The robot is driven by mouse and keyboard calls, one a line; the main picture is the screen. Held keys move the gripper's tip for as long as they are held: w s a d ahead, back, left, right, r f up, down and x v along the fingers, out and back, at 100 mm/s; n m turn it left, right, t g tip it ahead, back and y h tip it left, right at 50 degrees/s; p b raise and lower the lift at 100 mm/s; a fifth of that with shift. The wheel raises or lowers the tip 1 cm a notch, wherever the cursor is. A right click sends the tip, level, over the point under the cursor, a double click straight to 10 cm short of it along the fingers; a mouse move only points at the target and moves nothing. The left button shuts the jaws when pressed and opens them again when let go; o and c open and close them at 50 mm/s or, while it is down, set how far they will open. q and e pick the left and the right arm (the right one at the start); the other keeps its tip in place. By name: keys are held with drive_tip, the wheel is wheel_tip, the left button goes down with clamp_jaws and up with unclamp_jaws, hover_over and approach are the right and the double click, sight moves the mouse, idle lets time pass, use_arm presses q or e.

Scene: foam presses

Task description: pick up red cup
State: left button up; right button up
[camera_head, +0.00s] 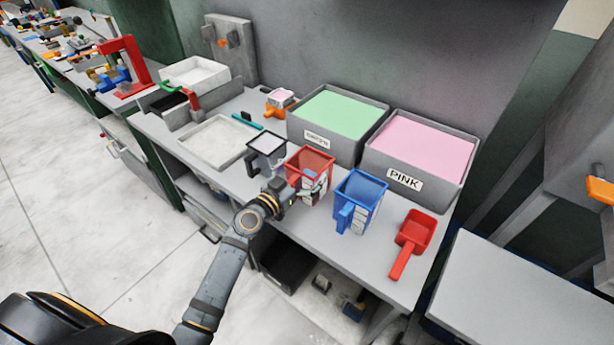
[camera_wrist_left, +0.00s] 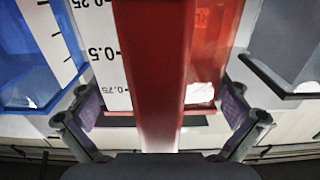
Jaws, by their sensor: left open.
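The red cup (camera_head: 311,168) stands upright on the grey workbench between a dark grey cup and a blue cup. It has a white scale label, and its red handle (camera_wrist_left: 152,75) fills the middle of the left wrist view. My left gripper (camera_head: 300,189) is at the front of the red cup. In the left wrist view my left gripper (camera_wrist_left: 160,118) is open, with one finger on each side of the handle. I cannot tell whether the fingers touch the cup. My right gripper is not in view.
The blue cup (camera_head: 358,196) stands close on the right and the dark grey cup (camera_head: 267,148) close on the left. A red scoop (camera_head: 412,240) lies further right. Bins of green (camera_head: 340,112) and pink material (camera_head: 424,145) stand behind. A shallow tray (camera_head: 222,140) is further left.

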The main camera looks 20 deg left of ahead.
use_arm(q)
drive_tip(key=shift+w, duration=0.15)
drive_tip(key=shift+c, duration=0.3)
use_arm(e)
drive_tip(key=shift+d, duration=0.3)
use_arm(q)
drive_tip(key=c, duration=1.1)
drive_tip(key=shift+c, duration=0.3)
drive_tip(key=shift+r, duration=0.7)
drive_tip(key=r+p+v, duration=0.2)
drive_tip(key=p+v, duration=0.1)
drive_tip(key=v, duration=1.5)
drive_tip(key=shift+r, duration=0.15)
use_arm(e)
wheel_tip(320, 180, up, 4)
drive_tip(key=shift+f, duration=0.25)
